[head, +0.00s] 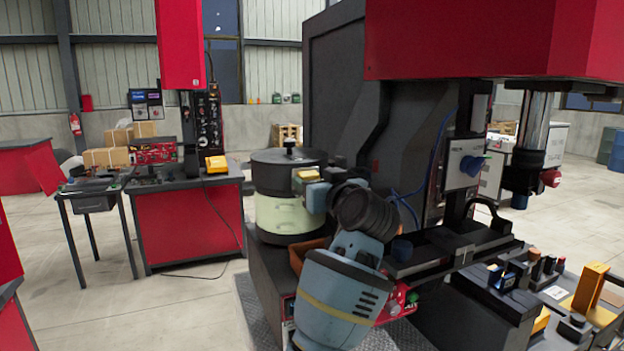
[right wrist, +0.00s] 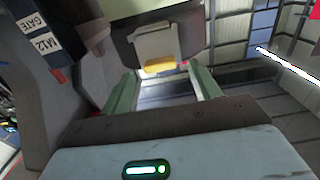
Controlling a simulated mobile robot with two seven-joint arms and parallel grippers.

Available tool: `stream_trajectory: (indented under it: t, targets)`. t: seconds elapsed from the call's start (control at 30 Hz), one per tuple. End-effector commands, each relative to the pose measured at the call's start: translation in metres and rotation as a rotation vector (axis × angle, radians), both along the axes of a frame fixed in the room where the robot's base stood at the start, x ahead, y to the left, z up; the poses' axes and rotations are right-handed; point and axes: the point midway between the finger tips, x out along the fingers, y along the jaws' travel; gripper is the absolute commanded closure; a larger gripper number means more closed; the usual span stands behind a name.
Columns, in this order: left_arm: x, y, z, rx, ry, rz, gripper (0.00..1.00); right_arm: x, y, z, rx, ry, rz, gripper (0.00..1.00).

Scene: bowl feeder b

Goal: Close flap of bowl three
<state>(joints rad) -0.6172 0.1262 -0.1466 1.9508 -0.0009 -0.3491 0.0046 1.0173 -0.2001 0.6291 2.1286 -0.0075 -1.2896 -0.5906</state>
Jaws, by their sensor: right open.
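The bowl feeder stands left of the black machine, with a dark lid (head: 270,172) above a pale green drum (head: 280,216). A small beige flap with a yellow edge (head: 306,175) shows at the lid's right side. In the right wrist view the pale flap (right wrist: 155,43) stands ahead, with its yellow strip (right wrist: 160,65) at the lower edge. My right gripper (right wrist: 165,88) is open and empty, its two greenish fingers spread to either side below the flap. In the head view its wrist and forearm hide part of the drum. My left gripper is not in view.
A grey panel labelled M12 GATE (right wrist: 42,38) is close on the left in the wrist view. The black machine housing (head: 335,90) rises just behind my right arm. An orange bin edge (head: 305,250) shows below the drum.

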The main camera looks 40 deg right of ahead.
Motion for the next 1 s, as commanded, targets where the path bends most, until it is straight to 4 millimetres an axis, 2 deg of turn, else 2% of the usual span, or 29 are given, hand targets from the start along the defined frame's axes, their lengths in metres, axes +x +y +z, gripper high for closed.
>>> stream_trajectory:
  t: [0.23, 0.63, 0.9, 1.0]
  targets:
    - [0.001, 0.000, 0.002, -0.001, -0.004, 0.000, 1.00, 0.023, -0.007, 0.001, 0.000, 0.000, 0.000, 0.38]
    - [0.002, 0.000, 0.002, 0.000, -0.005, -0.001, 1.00, 0.028, -0.009, 0.000, -0.001, -0.001, -0.001, 0.38]
    - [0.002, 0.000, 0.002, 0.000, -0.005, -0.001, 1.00, 0.028, -0.009, 0.000, -0.001, -0.001, -0.001, 0.74]
    - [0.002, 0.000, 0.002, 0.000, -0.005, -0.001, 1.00, 0.028, -0.009, 0.000, -0.001, -0.001, 0.000, 0.83]
